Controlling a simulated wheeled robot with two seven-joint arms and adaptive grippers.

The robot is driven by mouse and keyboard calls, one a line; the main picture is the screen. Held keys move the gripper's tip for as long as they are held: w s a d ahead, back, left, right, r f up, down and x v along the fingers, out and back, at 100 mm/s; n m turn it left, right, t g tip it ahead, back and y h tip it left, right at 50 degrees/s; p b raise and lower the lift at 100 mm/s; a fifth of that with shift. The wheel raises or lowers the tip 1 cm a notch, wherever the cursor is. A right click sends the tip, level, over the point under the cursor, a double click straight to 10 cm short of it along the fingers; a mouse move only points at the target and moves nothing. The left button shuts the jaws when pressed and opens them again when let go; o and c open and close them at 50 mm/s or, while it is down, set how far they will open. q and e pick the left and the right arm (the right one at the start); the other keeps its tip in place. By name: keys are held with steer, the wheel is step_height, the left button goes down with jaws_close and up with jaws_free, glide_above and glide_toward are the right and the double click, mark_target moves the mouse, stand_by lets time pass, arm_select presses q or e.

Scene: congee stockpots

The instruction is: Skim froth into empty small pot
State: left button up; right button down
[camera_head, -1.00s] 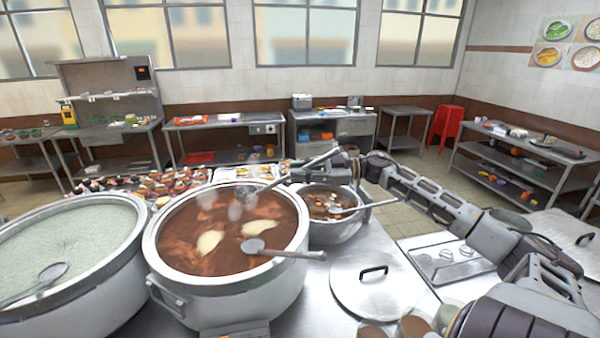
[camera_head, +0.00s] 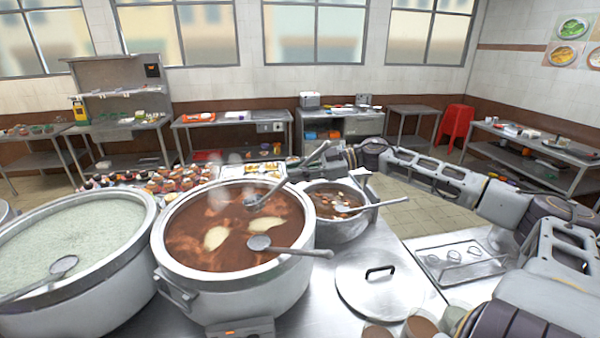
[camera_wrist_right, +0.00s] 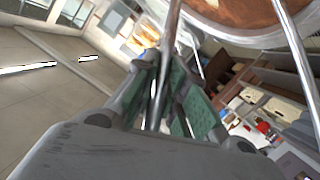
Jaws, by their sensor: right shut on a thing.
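The large pot (camera_head: 160,238) of brown broth stands in the middle of the head view, with pale froth patches (camera_head: 216,238) on its surface. My right gripper (camera_head: 318,163) is shut on the handle of a skimmer (camera_head: 290,180). The skimmer slants down left, its head low over the far part of the broth; I cannot tell if it touches. In the right wrist view the green-padded fingers (camera_wrist_right: 175,95) close around the metal handle (camera_wrist_right: 168,50). The small pot (camera_head: 340,232) beside the large one holds brown liquid with pale bits and a ladle (camera_head: 357,209). My left gripper is out of view.
A second ladle (camera_head: 290,249) lies across the large pot's right rim. A wide pot of pale congee (camera_head: 70,240) stands at left with its own ladle. A lid (camera_head: 378,285) lies on the steel counter at right. Ingredient trays (camera_head: 170,178) sit behind the pots.

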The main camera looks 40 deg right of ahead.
steer(key=shift+w+a+f+g+h+b, duration=0.35)
steer(key=shift+w+f+h+b, duration=0.25)
steer(key=shift+b, duration=0.9)
steer(key=shift+w, duration=0.1)
steer(key=shift+w+a+f+m+g+b, duration=0.15)
steer(key=shift+w+a+m+g+b, duration=0.2)
steer(key=shift+b, duration=0.25)
steer(key=shift+f, duration=0.35)
steer(key=shift+s+d+f+n+t+y+p, duration=0.15)
steer(key=shift+s+d+f+t+y+p, duration=0.4)
steer(key=shift+f, duration=1.1)
steer(key=shift+s+d+f+n+t+y+p, duration=0.2)
steer(key=shift+s+d+f+p, duration=0.4)
steer(key=shift+s+f+p, duration=0.75)
steer(key=shift+s+d+f+n+t+y+p, duration=0.1)
steer(key=shift+s+d+f+t+y+p, duration=0.4)
steer(key=shift+f, duration=1.4)
steer(key=shift+s+d+f+t+y+b, duration=0.25)
steer(key=shift+s+d+f+b, duration=0.35)
steer(key=shift+s+f, duration=0.3)
steer(key=shift+r+n, duration=0.15)
steer(key=shift+n, duration=0.15)
